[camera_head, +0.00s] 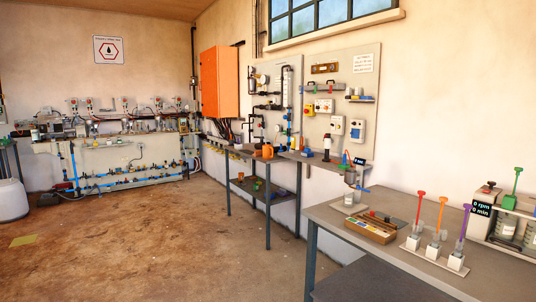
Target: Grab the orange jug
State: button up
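A small orange jug (267,151) stands on the top of the grey metal table (236,152) by the right wall, in the middle distance of the head view. It looks upright, but it is too small to make out its handle. My gripper and arm do not show in this view.
A nearer grey bench (335,215) at the right holds a wooden box (371,228), a white rack with coloured plungers (434,256) and an rpm device (483,205). An orange wall cabinet (219,82) hangs behind the table. The brown floor (150,240) is mostly open.

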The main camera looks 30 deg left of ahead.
aim_at(267, 149)
jog(key=u, duration=0.3)
jog(key=i, duration=0.65)
jog(key=u, duration=1.1)
jog(key=i, duration=1.85)
jog(key=u, duration=0.35)
jog(key=i, duration=1.75)
jog(key=z, duration=0.95)
jog(key=i, duration=1.15)
jog(key=z, duration=0.45)
